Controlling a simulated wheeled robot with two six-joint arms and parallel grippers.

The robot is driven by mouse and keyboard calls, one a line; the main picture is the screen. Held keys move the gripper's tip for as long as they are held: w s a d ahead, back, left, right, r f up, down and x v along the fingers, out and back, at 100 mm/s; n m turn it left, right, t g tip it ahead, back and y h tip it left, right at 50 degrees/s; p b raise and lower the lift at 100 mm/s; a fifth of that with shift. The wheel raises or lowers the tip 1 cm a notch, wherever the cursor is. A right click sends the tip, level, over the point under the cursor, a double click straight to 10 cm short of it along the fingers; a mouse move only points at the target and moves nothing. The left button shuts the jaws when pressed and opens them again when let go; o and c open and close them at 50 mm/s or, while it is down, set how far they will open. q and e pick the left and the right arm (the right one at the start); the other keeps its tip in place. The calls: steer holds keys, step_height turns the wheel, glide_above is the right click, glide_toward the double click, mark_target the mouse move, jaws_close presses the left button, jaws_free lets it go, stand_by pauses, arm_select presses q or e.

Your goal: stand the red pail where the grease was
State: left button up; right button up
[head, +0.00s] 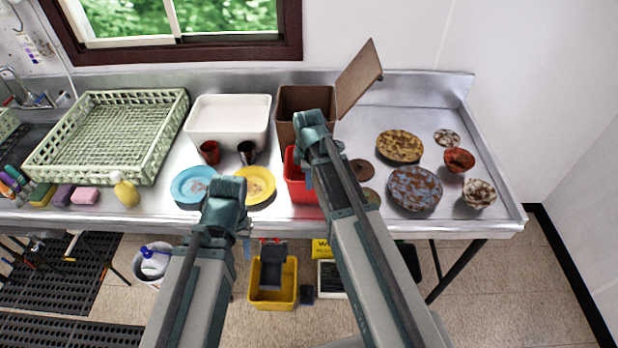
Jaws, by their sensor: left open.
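A red pail (296,186) stands on the metal counter, just right of the yellow plate. My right arm crosses in front of it and hides its right part. My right gripper (312,121) is beyond the pail in the picture, in front of the brown box; its fingers cannot be made out. My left gripper (224,190) is open over the counter's front, between the blue and yellow plates, left of the pail. No grease can be picked out for sure. A brown round thing (361,170) and an olive one (372,197) lie right of my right arm, partly hidden.
A brown box (290,103) with a raised lid (358,78) and a white tub (229,103) stand at the back.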

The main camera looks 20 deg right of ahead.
step_height(320, 180, up, 10)
steer(key=f+p, duration=0.1)
steer(key=p, duration=0.7)
steer(key=s+a+m, duration=0.5)
steer(key=s, duration=0.4)
steer(key=s+a+m+g+h, duration=0.1)
steer(key=s+a+m, duration=0.5)
steer(key=s, duration=0.3)
steer(key=shift+s+a+r, duration=0.2)
step_height(320, 180, down, 12)
steer(key=b, duration=1.2)
steer(key=shift+f, duration=0.15)
